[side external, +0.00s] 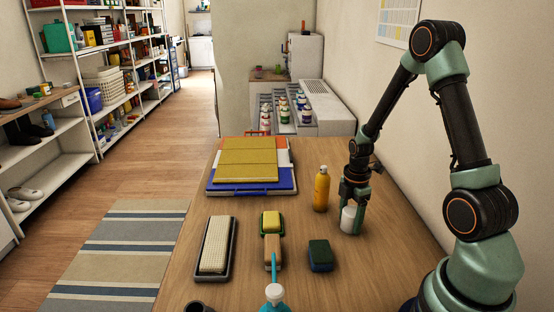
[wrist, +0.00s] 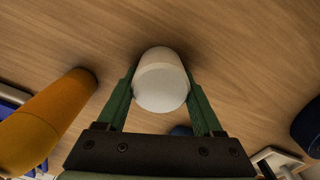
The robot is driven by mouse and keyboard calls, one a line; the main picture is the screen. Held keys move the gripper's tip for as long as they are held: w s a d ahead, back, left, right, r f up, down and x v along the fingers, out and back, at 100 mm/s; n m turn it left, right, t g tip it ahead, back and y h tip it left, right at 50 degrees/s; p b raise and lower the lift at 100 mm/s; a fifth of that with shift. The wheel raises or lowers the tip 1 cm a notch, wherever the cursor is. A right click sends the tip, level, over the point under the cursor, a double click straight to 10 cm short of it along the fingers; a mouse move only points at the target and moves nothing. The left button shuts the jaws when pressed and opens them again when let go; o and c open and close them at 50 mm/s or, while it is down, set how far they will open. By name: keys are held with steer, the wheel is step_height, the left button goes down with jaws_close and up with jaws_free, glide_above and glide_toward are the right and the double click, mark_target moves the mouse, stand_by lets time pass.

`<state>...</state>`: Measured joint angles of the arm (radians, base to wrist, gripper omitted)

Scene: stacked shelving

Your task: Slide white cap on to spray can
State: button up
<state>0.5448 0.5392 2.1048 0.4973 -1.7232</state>
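A small white cap (side external: 348,219) is at the right side of the wooden table, low down at the tabletop. My gripper (side external: 355,215) points down with its fingers on either side of the cap. In the wrist view the cap (wrist: 161,82) sits between the two green fingers, very close to both; I cannot tell whether they press on it. An orange can-like bottle (side external: 321,190) with a narrower top, likely the spray can, stands upright just left of and behind the cap. It also shows at the left of the wrist view (wrist: 45,122).
A blue bottle with a white top (side external: 273,296) stands at the front. A dark sponge block (side external: 320,256), a brush (side external: 274,252), a yellow sponge (side external: 271,222) and a long bristled brush (side external: 216,244) lie left of my gripper. Stacked yellow panels (side external: 249,160) lie at the back.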

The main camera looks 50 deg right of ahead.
mark_target(352, 211)
steer(key=shift+c, duration=1.2)
steer(key=shift+r, duration=0.1)
step_height(352, 211, up, 20)
steer(key=o, duration=0.4)
steer(key=w, duration=0.3)
steer(key=w+d, duration=0.1)
steer(key=w, duration=0.7)
steer(key=shift+w+d, duration=0.2)
steer(key=shift+f, duration=2.5)
